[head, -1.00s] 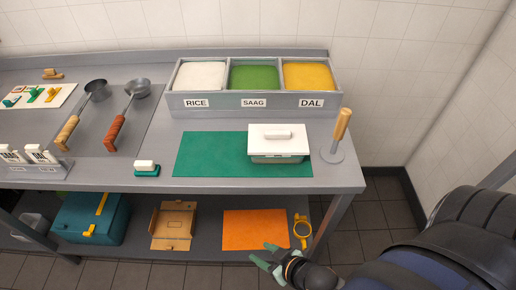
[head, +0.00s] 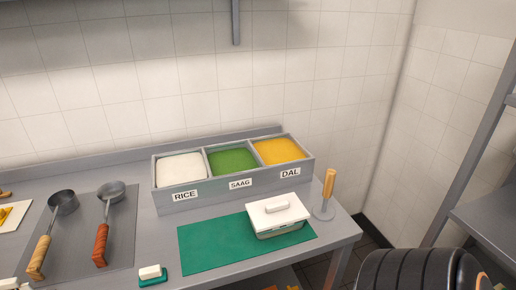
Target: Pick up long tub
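A rectangular tub (head: 277,230) with a white lid and a raised lid handle (head: 284,203) sits on the right part of a green mat (head: 213,246), in the head view. It is shut and stands near the right end of the steel counter. A dark part of my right arm shows at the bottom right, but its gripper is out of frame. My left gripper is not in view.
A steel holder (head: 210,203) with rice, saag and dal stands behind the mat. A wooden-handled tool (head: 328,194) stands upright close to the tub's right. Two ladles (head: 105,225) (head: 50,235) lie on the left. A metal shelf (head: 489,217) stands at the right.

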